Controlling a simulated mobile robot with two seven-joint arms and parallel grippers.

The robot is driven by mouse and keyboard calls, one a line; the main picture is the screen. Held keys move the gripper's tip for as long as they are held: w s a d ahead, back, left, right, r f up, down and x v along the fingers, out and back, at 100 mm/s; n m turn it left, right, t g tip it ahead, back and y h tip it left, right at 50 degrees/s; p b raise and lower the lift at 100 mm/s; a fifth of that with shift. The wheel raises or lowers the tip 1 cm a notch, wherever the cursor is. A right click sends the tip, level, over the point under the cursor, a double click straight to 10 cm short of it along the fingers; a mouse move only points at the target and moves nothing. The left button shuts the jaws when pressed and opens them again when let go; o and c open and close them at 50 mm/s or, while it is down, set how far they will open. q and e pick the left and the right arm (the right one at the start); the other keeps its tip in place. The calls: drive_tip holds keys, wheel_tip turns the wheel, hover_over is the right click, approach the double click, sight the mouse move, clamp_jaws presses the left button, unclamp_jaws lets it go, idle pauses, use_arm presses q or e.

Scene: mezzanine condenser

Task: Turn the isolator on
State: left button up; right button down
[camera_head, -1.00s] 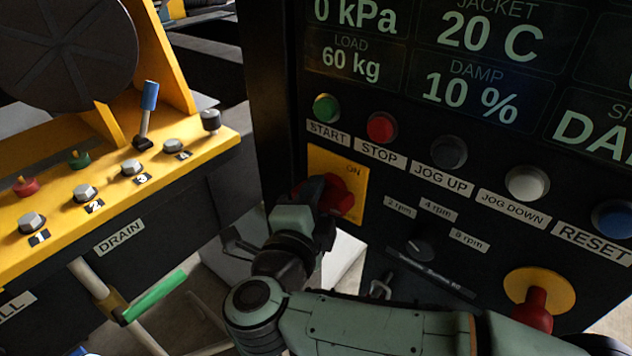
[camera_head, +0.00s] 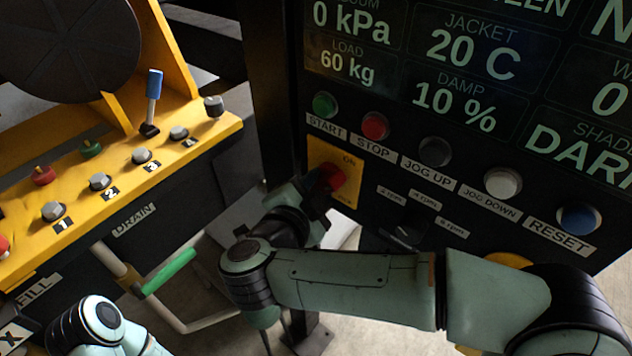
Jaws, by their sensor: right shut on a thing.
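The isolator is a red rotary handle (camera_head: 331,176) on a yellow plate (camera_head: 349,190) on the black control panel, below the START and STOP buttons. "ON" is printed at the plate's upper right; the lower part of the plate is partly hidden by my arm. My right gripper (camera_head: 318,188) is at the handle, shut on it from the lower left. Its fingers are dark and partly hidden by the wrist. Part of my left arm (camera_head: 98,325) shows at the bottom left; its gripper is not in view.
Green START (camera_head: 324,105), red STOP (camera_head: 375,126) and other buttons line the panel close above and right of the handle. A rotary rpm selector (camera_head: 408,229) sits below.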

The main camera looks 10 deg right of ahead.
idle(0.3)
drive_tip(key=c, duration=0.9)
unclamp_jaws()
drive_tip(key=shift+s+a, duration=0.1)
use_arm(q)
drive_tip(key=shift+s+f+b, duration=0.9)
drive_tip(key=shift+s+f, duration=0.15)
drive_tip(key=shift+f, duration=0.1)
use_arm(e)
drive_tip(key=v, duration=1.3)
drive_tip(key=shift+s+a, duration=0.1)
drive_tip(key=shift+s, duration=0.05)
